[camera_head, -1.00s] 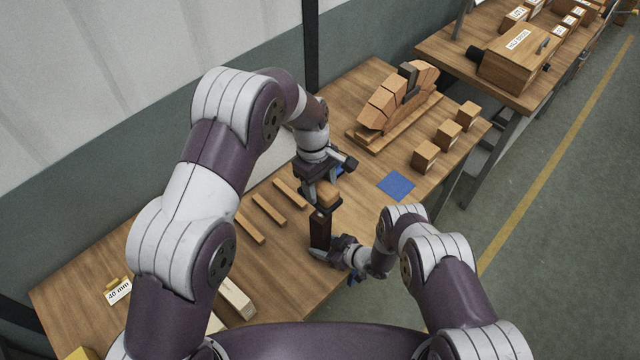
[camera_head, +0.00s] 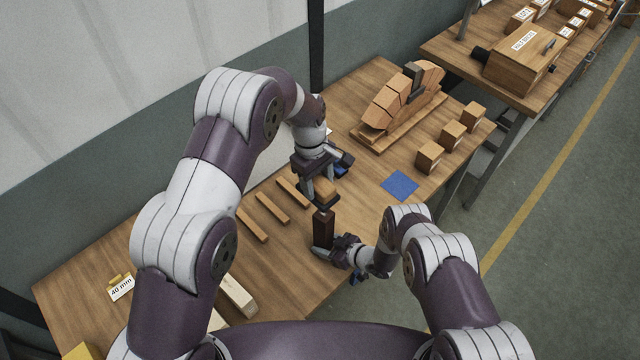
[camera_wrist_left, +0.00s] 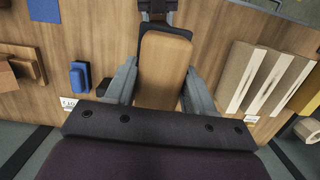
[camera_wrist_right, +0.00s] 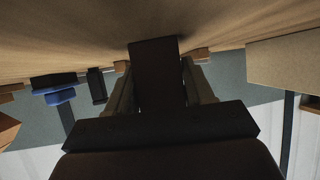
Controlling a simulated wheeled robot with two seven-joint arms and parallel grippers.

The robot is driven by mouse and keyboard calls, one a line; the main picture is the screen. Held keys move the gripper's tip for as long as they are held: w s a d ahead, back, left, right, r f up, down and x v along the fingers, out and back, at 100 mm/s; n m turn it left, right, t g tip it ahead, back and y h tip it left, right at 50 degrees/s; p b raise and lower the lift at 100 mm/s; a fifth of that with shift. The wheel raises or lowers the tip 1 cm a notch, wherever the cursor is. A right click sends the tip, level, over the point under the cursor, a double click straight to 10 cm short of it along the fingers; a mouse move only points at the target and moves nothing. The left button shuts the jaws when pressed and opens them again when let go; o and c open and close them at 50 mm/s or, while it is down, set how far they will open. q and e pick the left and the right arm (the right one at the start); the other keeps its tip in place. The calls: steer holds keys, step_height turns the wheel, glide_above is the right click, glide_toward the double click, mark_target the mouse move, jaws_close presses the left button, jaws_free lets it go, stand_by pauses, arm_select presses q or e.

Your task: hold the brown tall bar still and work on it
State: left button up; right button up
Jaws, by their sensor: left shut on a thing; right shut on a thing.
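The brown tall bar (camera_head: 323,228) stands upright on the wooden table, dark brown. My right gripper (camera_head: 325,248) is shut on its lower part. In the right wrist view the bar (camera_wrist_right: 155,75) rises between the fingers. My left gripper (camera_head: 323,195) is shut on a light wooden block (camera_head: 325,188), right over the bar's top. I cannot tell whether the block touches the bar. In the left wrist view the block (camera_wrist_left: 163,68) lies between the fingers and hides most of what is below.
Several thin wood strips (camera_head: 272,207) lie left of the bar. A blue square (camera_head: 400,185) and several small blocks (camera_head: 430,156) are to the right. A wooden arch (camera_head: 400,100) stands behind. Pale bars (camera_head: 238,296) and a "40 mm" label (camera_head: 121,289) are near the front left.

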arm_select(q)
step_height(320, 180, down, 7)
steer(key=shift+f, duration=0.2)
steer(key=shift+s+d+r, duration=0.2)
steer(key=shift+d, duration=0.15)
steer(key=shift+c, duration=0.3)
steer(key=shift+s+d+f, duration=0.2)
steer(key=shift+s+d, duration=0.35)
steer(key=shift+d, duration=0.05)
steer(key=shift+s+d, duration=0.45)
steer(key=shift+d, duration=0.15)
steer(key=shift+w+a, duration=0.6)
steer(key=shift+a, duration=0.2)
steer(key=shift+w+a, duration=0.6)
steer(key=shift+a, duration=0.15)
steer(key=shift+r, duration=4.1)
steer(key=shift+s+f, duration=0.1)
steer(key=shift+f, duration=0.05)
